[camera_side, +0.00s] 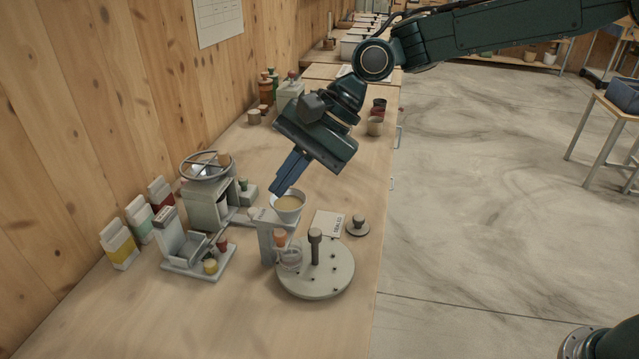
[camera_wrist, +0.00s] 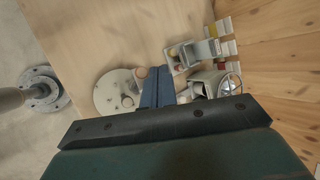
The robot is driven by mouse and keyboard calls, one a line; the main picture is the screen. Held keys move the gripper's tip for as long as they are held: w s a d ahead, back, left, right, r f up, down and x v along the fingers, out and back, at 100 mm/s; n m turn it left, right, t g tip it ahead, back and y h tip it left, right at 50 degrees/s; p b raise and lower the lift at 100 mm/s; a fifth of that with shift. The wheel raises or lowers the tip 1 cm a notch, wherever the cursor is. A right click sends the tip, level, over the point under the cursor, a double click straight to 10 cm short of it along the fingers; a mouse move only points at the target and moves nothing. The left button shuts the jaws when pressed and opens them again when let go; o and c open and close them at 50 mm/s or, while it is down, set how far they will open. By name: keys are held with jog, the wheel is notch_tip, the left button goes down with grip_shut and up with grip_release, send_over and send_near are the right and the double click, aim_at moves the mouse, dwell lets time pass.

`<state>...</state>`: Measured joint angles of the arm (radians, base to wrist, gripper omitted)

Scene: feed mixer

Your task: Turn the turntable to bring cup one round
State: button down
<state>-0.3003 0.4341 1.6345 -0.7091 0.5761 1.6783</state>
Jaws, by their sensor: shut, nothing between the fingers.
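The turntable (camera_side: 325,283) is a pale grey round disc on the bench, with small dark holes and a dark upright knobbed post (camera_side: 315,248). A clear cup (camera_side: 290,259) shows at its left edge; I cannot tell whether this is cup one. In the wrist view the turntable (camera_wrist: 105,98) lies left of the fingers, partly hidden by them. My gripper (camera_side: 277,191) is shut and empty, pointing down-left above the bench, behind and above the turntable, near a white bowl of tan feed (camera_side: 288,206). Its fingers also show in the wrist view (camera_wrist: 156,72).
A grey stand (camera_side: 266,238) with an orange-topped part (camera_side: 280,238) rises beside the turntable. A mixer with a handwheel (camera_side: 207,167), a small grey fixture (camera_side: 197,255) and cartons (camera_side: 120,246) stand left. A card (camera_side: 327,224) and a dark-knobbed disc (camera_side: 357,227) lie behind it. The front bench is clear.

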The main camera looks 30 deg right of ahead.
aim_at(338, 266)
jog(key=w+d+r+m+g+h, duration=0.1)
jog(key=w+d+m+g+h, duration=0.2)
jog(key=d, duration=1.4)
notch_tip(338, 266, down, 11)
jog(key=shift+s+a+g+h, duration=0.2)
jog(key=shift+s+g+h, duration=0.1)
jog(key=shift+s+g, duration=0.1)
jog(key=x, duration=1)
jog(key=shift+s+a, duration=0.25)
jog(key=shift+a, duration=0.25)
jog(key=shift+s+a, duration=0.25)
jog(key=shift+a, duration=0.25)
jog(key=shift+s+a, duration=0.4)
jog(key=shift+a, duration=0.35)
jog(key=shift+s+a, duration=0.1)
